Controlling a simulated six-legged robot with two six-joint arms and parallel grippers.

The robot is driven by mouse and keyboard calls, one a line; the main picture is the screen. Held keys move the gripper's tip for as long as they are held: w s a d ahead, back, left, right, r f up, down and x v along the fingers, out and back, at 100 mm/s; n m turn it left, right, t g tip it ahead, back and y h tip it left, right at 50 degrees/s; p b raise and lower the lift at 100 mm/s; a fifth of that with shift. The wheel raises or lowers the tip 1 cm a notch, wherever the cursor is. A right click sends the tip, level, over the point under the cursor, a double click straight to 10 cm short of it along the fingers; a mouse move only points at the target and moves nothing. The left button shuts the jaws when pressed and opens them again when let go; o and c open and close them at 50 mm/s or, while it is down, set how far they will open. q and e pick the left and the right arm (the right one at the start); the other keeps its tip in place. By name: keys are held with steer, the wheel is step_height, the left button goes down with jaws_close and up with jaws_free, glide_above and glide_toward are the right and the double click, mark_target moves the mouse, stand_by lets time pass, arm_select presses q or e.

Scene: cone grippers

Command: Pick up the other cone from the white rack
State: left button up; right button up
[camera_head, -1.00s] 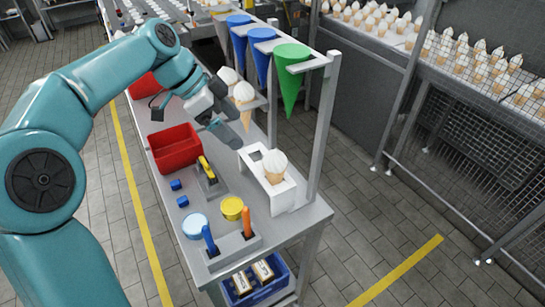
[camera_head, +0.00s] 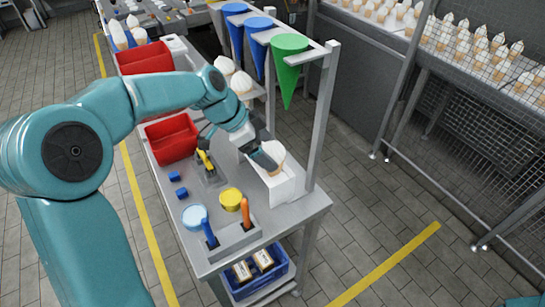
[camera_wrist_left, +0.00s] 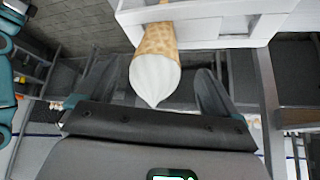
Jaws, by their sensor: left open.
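An ice-cream cone with white cream on top (camera_head: 272,153) stands in the white rack (camera_head: 285,190) at the right edge of the table. My left gripper (camera_head: 262,160) is at this cone and partly covers it. In the left wrist view the cone (camera_wrist_left: 156,68) is still in the rack (camera_wrist_left: 220,28), with its cream end toward me. My open left gripper (camera_wrist_left: 155,80) has a finger on each side of it, with gaps visible. My right gripper is not in view.
A metal frame holds blue cones and a green cone (camera_head: 290,65) just behind the rack. More cream cones (camera_head: 241,82) stand behind my left wrist. A red bin (camera_head: 172,138), a yellow tub (camera_head: 231,198) and an orange-handled tool (camera_head: 246,212) are on the table.

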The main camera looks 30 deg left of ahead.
mark_target(274, 156)
arm_select(q)
steer(key=shift+w+d+f, duration=0.25)
steer(key=shift+d+f, duration=0.85)
steer(key=shift+f, duration=0.05)
steer(key=shift+w+a+f, duration=0.15)
steer(key=shift+a+f, duration=0.05)
steer(key=shift+a, duration=0.05)
steer(key=shift+w, duration=0.1)
steer(key=shift+c, duration=0.8)
steer(key=shift+d+r, duration=0.1)
steer(key=shift+d, duration=0.1)
steer(key=c, duration=0.7)
steer(key=shift+o, duration=0.2)
steer(key=shift+a, duration=0.15)
